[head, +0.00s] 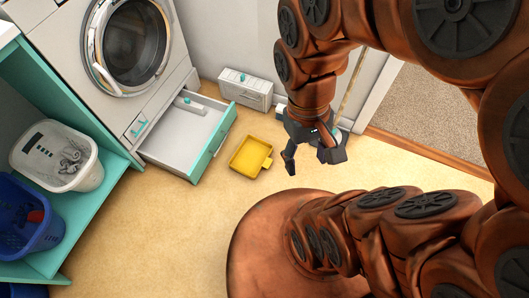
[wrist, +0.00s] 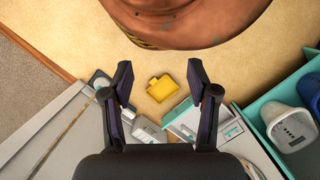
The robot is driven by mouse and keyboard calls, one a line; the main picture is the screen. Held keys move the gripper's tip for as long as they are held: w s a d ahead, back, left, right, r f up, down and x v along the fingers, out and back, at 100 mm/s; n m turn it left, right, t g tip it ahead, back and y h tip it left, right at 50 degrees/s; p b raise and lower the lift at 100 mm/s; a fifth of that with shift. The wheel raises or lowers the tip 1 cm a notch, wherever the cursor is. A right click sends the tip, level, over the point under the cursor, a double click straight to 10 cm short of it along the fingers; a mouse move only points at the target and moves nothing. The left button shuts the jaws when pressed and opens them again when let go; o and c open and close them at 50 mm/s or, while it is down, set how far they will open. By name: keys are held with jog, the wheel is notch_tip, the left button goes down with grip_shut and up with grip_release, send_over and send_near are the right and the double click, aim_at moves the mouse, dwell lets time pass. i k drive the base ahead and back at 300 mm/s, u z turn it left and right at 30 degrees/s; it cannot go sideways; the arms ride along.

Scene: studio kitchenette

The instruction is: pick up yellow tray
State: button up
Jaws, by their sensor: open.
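The yellow tray (head: 247,158) lies on the floor, just right of an open drawer in the head view. It is shallow, with a small tab on one side. In the wrist view the yellow tray (wrist: 161,88) shows whole, between the two fingers and well beyond them. My gripper (head: 307,160) is open and empty, above the floor to the right of the tray in the head view. Its two dark fingers (wrist: 160,80) are spread apart in the wrist view. Nothing touches the tray that I can see.
The open teal-fronted drawer (head: 190,132) juts out under the washing machine (head: 130,45). A small white drawer box (head: 245,89) stands by the wall behind the tray. A white basket (head: 38,160) and a blue basket (head: 22,228) sit on the teal shelf at left. The floor before the tray is clear.

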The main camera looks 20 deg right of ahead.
aim_at(252, 154)
jog(key=u, duration=3.6)
jog(key=k, duration=0.95)
jog(key=z, duration=0.5)
